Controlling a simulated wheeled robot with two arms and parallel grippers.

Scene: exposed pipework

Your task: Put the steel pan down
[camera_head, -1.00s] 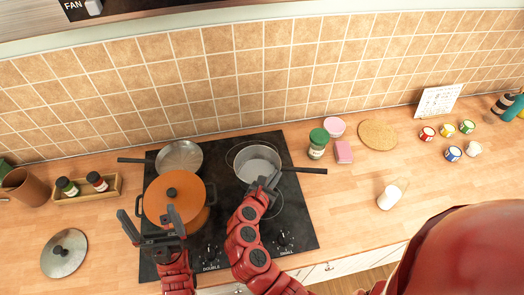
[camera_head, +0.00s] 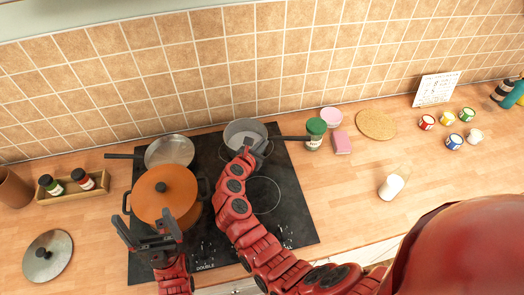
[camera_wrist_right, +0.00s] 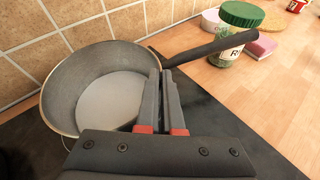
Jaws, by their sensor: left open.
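The steel pan (camera_head: 243,132) is a deep grey pan with a long black handle pointing right. It is over the back right burner of the black hob (camera_head: 285,190), looking level; whether its base touches the glass is hard to tell. My right gripper (camera_head: 254,149) is at the pan's near right rim. In the right wrist view my right gripper (camera_wrist_right: 162,80) has its fingers close together on the rim of the pan (camera_wrist_right: 85,85), left of the handle. My left gripper (camera_head: 148,228) is open and empty in front of the orange pot (camera_head: 165,190).
A shallow pan (camera_head: 170,151) stands on the back left. A green-lidded jar (camera_head: 315,133) stands close to the steel pan's handle, with a pink box (camera_head: 341,143) beside it. The front right burner (camera_head: 263,195) is bare. A lid (camera_head: 47,257) lies left.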

